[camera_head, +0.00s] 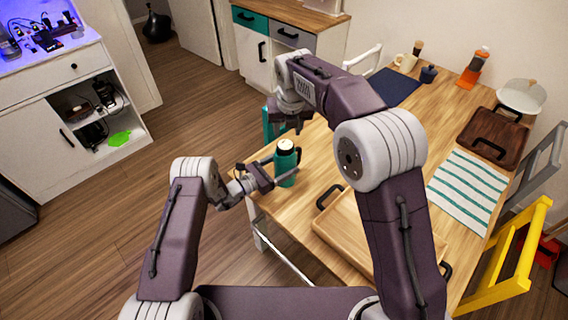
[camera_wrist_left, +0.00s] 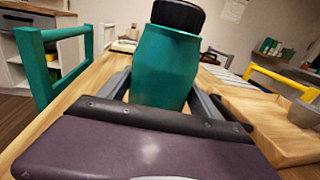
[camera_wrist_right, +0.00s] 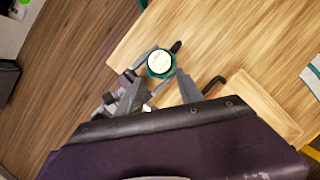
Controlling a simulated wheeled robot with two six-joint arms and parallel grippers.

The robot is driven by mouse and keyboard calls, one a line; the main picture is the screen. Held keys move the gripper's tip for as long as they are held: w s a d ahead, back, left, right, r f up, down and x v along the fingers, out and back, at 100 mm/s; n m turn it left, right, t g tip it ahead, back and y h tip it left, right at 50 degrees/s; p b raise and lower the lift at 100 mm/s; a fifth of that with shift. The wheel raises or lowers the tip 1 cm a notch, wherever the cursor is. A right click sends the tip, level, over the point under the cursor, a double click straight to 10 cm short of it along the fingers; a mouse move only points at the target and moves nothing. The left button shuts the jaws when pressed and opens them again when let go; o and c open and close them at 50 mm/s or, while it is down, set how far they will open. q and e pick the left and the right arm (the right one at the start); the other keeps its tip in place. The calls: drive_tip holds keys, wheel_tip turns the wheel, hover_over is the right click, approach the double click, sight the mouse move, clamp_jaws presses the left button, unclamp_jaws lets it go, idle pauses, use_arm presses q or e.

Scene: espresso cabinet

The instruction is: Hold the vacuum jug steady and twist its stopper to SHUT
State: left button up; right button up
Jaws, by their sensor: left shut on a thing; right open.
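The vacuum jug (camera_head: 286,167) is teal and stands upright near the table's left edge. Its stopper (camera_head: 286,145) has a pale top and a dark rim; in the left wrist view the stopper (camera_wrist_left: 178,14) is black from the side. My left gripper (camera_head: 275,171) is shut around the jug's body, which fills the space between its fingers in the left wrist view (camera_wrist_left: 165,70). My right gripper (camera_wrist_right: 163,92) is open above the jug, apart from it, with the pale stopper top (camera_wrist_right: 159,62) beyond its fingertips. Any marking on the stopper is too small to read.
A wooden tray (camera_head: 345,232) with black handles lies close to the right of the jug. A teal chair (camera_wrist_left: 45,70) stands at the table's edge. A striped cloth (camera_head: 467,190), brown tray (camera_head: 494,142) and navy mat (camera_head: 389,88) lie farther off.

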drive_tip(key=o, duration=0.4)
drive_tip(key=f+m, duration=0.1)
drive_tip(key=s+f+m+g, duration=0.2)
drive_tip(key=f, duration=0.1)
drive_tip(key=shift+s+d+m+y, duration=0.25)
drive_tip(key=shift+d+m+y, duration=0.05)
drive_tip(key=shift+d, duration=0.1)
drive_tip(key=s+f+m+g+y, duration=0.35)
drive_tip(key=s+f+m, duration=0.25)
drive_tip(key=m, duration=0.4)
drive_tip(key=n+t+y, duration=1)
drive_tip(key=n+t, duration=0.2)
drive_tip(key=n, duration=1.1)
approach(279, 142)
drive_tip(key=x, duration=0.8)
drive_tip(key=shift+w+d+f, duration=0.15)
drive_tip(key=shift+w+f, duration=0.1)
drive_tip(key=shift+f, duration=0.15)
